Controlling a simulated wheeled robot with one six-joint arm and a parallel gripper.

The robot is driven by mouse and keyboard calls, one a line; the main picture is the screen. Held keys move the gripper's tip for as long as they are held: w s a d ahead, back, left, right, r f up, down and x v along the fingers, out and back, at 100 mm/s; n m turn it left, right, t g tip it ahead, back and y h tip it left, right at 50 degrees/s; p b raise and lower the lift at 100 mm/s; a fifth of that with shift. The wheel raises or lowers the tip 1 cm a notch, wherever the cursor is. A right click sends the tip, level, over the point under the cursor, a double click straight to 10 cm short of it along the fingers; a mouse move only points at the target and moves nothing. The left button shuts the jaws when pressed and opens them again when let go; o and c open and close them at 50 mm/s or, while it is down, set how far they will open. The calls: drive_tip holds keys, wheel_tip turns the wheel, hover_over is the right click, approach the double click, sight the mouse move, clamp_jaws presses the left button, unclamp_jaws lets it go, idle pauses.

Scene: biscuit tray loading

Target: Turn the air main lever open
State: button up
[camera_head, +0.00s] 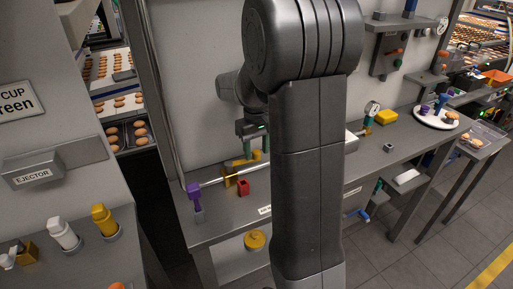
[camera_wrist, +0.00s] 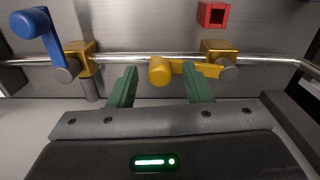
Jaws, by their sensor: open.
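A thin metal pipe (camera_head: 215,179) runs above the bench and carries a yellow lever valve (camera_head: 231,174). In the wrist view the yellow lever (camera_wrist: 160,71) lies roughly along the pipe (camera_wrist: 125,58), its round knob left of its brass valve body (camera_wrist: 217,50). My gripper (camera_wrist: 159,74) is open; its green fingertips stand on either side of the knob with gaps. In the head view my gripper (camera_head: 252,150) is just above the yellow valve. A second valve with a blue lever (camera_wrist: 42,40) is on the pipe at left.
A red square block (camera_head: 243,188) is close beside the pipe and also shows in the wrist view (camera_wrist: 212,14). A purple fitting (camera_head: 194,191) stands at the pipe's left end. My arm hides the bench's middle.

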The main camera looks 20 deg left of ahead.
drive_tip(key=shift+c, duration=0.3)
clamp_jaws()
drive_tip(key=shift+w+a+n+p, duration=0.35)
drive_tip(key=shift+w+a+n, duration=0.1)
drive_tip(key=shift+n, duration=0.45)
drive_tip(key=shift+o, duration=0.3)
unclamp_jaws()
wheel_tip(320, 180, up, 14)
drive_tip(key=shift+b, duration=0.45)
drive_tip(key=shift+f, duration=0.2)
